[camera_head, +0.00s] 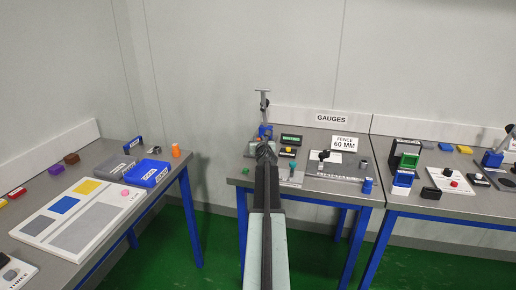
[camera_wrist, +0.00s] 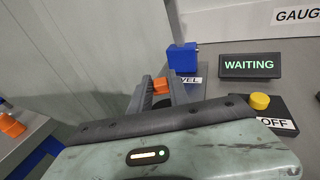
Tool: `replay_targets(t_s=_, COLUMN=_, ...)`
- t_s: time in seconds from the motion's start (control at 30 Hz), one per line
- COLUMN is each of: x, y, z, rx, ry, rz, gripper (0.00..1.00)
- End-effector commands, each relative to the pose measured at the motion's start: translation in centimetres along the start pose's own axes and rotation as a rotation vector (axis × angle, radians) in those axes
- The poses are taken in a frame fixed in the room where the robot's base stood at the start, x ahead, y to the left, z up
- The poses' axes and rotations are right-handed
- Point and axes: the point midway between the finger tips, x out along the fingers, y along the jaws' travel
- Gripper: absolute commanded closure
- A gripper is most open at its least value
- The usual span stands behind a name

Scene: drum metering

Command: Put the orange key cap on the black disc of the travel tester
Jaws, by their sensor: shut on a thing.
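The orange key cap (camera_wrist: 161,85) sits between the tips of my gripper (camera_wrist: 160,92) in the wrist view, and my gripper is shut on it. In the head view my gripper (camera_head: 265,147) reaches over the near-left part of the gauges table, and the cap cannot be clearly made out there. The travel tester's blue block (camera_wrist: 183,57) stands just beyond the cap, beside a label ending in "VEL". Its display (camera_wrist: 250,66) reads "WAITING"; it also shows in the head view (camera_head: 291,139). The black disc cannot be told apart from the dark fingers.
A yellow button (camera_wrist: 259,102) on a black box labelled "OFF" stands right of my gripper. The gauges table (camera_head: 240,181) also holds a "FENCE 60 MM" sign (camera_head: 343,143). An orange piece (camera_head: 175,149) stands on the left table, across a gap.

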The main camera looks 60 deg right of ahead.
Motion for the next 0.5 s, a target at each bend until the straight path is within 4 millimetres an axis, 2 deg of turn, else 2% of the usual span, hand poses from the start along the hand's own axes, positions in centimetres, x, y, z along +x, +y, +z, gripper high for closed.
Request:
replay_targets(t_s=0.03, x=0.25, y=0.06, z=-2.0, rx=0.0, ry=0.0, rz=0.0, gripper=1.0)
replay_targets(t_s=0.1, x=0.35, y=0.08, z=-2.67, rx=0.0, ry=0.0, rz=0.0, gripper=1.0)
replay_targets(t_s=0.33, x=0.27, y=0.13, z=-2.2, rx=0.0, ry=0.0, rz=0.001, gripper=1.0)
replay_targets(t_s=0.5, x=0.36, y=0.17, z=-2.78, rx=0.0, ry=0.0, rz=0.001, gripper=1.0)
